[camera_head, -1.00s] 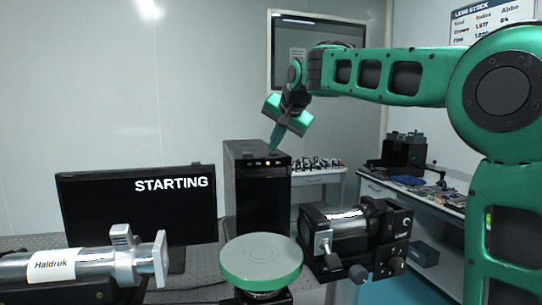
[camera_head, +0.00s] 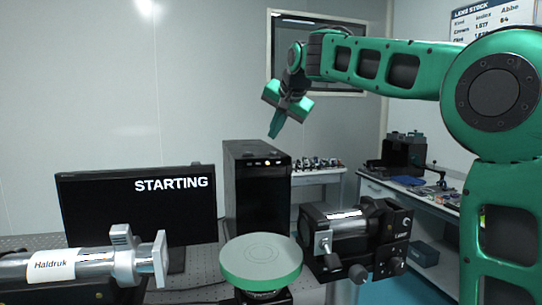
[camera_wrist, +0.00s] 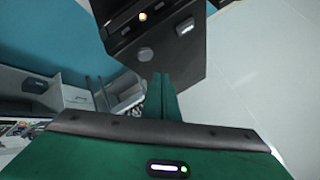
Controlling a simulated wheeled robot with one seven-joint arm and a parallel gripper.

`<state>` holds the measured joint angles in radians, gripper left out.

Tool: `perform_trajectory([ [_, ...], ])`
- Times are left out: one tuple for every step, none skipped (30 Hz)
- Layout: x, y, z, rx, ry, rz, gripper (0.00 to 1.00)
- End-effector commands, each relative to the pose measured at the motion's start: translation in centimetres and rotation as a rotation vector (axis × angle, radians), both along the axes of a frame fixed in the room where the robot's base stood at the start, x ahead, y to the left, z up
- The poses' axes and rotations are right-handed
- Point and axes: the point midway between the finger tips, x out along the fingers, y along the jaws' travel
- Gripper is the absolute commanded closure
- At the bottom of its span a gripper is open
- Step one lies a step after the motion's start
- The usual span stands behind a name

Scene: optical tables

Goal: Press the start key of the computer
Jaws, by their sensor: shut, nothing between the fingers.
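The computer (camera_head: 258,200) is a black tower standing upright on the table behind the green round disc. Small lit spots show on its top front edge, and in the wrist view an amber-lit round key (camera_wrist: 143,17) shows on the tower (camera_wrist: 165,45). The monitor (camera_head: 120,215) at the left reads "STARTING". My gripper (camera_head: 274,133) is shut and empty, pointing down above the tower's top, with a gap between. In the wrist view its fingertips (camera_wrist: 162,80) point toward the tower, apart from the amber key.
A metal cylinder device labelled Haldruk (camera_head: 70,265) lies at the front left. A green round disc (camera_head: 261,262) and a black and silver optical device (camera_head: 350,235) stand in front of the tower. A side bench (camera_head: 420,195) is at the right.

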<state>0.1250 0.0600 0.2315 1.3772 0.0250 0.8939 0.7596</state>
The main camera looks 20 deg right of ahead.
Motion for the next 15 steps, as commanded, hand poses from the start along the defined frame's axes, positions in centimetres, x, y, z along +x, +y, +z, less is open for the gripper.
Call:
perform_trajectory([
  [0.0,0.0,0.5,0.000,-0.001,0.000,1.00],
  [0.0,0.0,0.8,0.001,-0.002,0.001,1.00],
  [0.0,0.0,1.1,-0.001,-0.001,0.001,1.00],
  [0.0,0.0,1.3,0.000,-0.001,0.001,1.00],
  [0.0,0.0,1.6,0.000,-0.002,0.001,1.00],
  [0.1,0.0,2.0,0.000,-0.003,0.001,1.00],
  [0.0,0.0,2.2,-0.001,-0.001,0.001,1.00],
  [0.0,0.0,2.4,-0.001,-0.001,0.001,1.00],
  [0.0,0.0,2.6,-0.001,-0.001,0.001,1.00],
  [0.0,0.0,2.8,0.000,-0.001,0.000,1.00],
  [0.0,0.0,2.9,0.000,-0.001,0.000,1.00],
  [0.0,0.0,3.0,0.000,-0.001,0.000,1.00],
  [0.0,0.0,3.0,0.000,-0.001,-0.001,1.00],
  [0.0,0.0,3.0,0.000,0.000,0.000,1.00],
  [0.0,0.0,3.0,0.000,0.000,0.000,1.00],
])
